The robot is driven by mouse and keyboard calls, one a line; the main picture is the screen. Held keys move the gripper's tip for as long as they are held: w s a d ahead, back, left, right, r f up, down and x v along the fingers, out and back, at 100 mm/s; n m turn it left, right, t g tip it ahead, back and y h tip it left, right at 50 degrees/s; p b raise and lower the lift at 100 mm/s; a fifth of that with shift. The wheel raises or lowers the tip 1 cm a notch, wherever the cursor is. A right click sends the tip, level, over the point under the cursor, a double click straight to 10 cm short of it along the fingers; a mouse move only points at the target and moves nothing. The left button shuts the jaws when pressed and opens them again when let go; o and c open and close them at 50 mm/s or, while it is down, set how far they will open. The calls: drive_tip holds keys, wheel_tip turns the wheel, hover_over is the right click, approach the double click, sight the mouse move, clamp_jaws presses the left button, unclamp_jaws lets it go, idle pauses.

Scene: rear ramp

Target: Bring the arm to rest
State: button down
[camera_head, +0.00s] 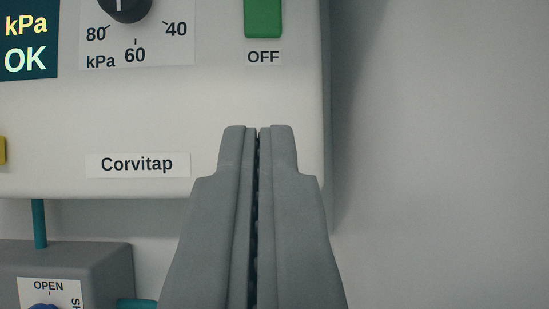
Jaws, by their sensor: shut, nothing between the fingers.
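My gripper (258,130) points forward in the middle of the view. Its two grey fingers are together with only a thin dark line between them, and they hold nothing. The fingertips lie in front of the lower right part of a white panel unit (240,95) labelled Corvitap. I cannot tell how far the tips are from its face.
The panel bears a black knob (124,6) with a kPa scale, a green OFF switch (263,18) and a display (27,42) reading OK. Below left is a grey box (90,262) with a blue knob (45,306) and teal pipes. The wall at right (450,150) is bare.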

drive_tip(key=shift+s, duration=0.1)
drive_tip(key=s+r+g, duration=0.2)
drive_tip(key=s, duration=0.9)
drive_tip(key=s+r+g, duration=0.2)
drive_tip(key=s, duration=1)
drive_tip(key=s+f+g, duration=0.2)
drive_tip(key=s+f, duration=0.3)
drive_tip(key=s, duration=0.7)
drive_tip(key=s+f+g, duration=0.1)
drive_tip(key=s+f, duration=0.4)
drive_tip(key=s, duration=0.6)
drive_tip(key=shift+s+a+f+g, duration=0.2)
drive_tip(key=shift+s+f+g, duration=0.15)
drive_tip(key=shift+s+g, duration=0.05)
